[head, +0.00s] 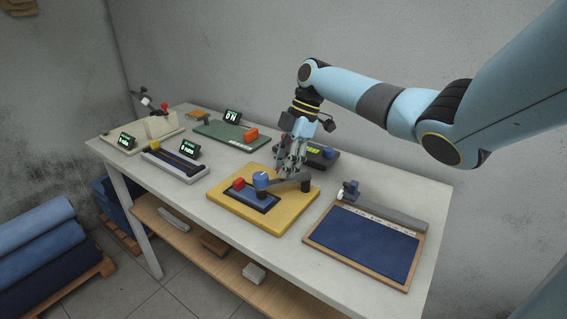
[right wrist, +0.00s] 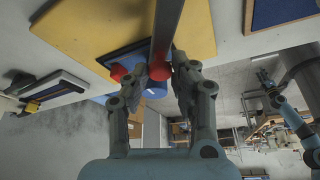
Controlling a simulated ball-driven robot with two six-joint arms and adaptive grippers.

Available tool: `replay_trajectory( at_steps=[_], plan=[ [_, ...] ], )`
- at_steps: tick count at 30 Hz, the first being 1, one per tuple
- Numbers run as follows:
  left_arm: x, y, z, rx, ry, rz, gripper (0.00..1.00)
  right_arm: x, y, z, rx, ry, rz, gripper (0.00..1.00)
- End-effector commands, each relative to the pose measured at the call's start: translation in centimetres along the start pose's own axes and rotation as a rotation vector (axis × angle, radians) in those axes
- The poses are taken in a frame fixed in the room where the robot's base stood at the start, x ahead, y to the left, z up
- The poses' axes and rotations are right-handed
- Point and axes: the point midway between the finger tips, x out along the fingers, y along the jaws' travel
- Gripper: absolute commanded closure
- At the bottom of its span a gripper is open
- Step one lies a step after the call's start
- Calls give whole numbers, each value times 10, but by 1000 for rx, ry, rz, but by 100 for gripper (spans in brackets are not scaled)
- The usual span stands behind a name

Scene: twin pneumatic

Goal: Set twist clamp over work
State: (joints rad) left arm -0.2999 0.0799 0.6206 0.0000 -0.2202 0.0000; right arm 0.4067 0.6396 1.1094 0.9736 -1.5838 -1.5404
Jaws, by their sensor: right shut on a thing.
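The twist clamp's dark grey arm (head: 285,185) runs from its round post (head: 305,184) toward a blue cylinder (head: 261,180) on the yellow board (head: 227,207). A dark blue plate, the work (head: 252,200), lies on the board with a red block (head: 239,184) at its far left. My right gripper (head: 290,172) reaches down from above and is shut on the clamp arm between post and cylinder. In the right wrist view the fingers (right wrist: 162,68) sit either side of the grey bar. A light blue arm, probably my left, shows at the right there; its gripper (right wrist: 267,78) is small and unclear.
A framed blue panel (head: 365,245) lies to the right of the board. A black device (head: 318,155) stands behind it, a green board (head: 222,134) at the back left, and a slotted fixture (head: 175,161) at the left. The table's front edge is clear.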

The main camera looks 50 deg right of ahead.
Motion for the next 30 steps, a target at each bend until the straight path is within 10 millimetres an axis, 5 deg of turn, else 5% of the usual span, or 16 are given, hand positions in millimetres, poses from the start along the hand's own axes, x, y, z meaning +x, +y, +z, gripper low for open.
replay_trajectory(
  at_steps=[2, 3, 7, 17, 30],
  plan=[
    [0, 0, -1, 0, 1, 0, 60, 0, 0, 0, 1, 1, 0, 100],
    [0, 0, -1, 0, 1, 0, 60, 0, 0, 0, 1, 1, 0, 70],
    [0, 0, -1, 0, 1, 0, 60, 0, 0, 0, 1, 0, 0, 53],
    [0, -1, 0, 0, 0, -1, 60, -4, 0, 0, 1, 0, 1, 53],
    [0, 0, 0, 0, -1, 0, 60, -91, 1, 1, 0, -3, 2, 53]
  ],
)
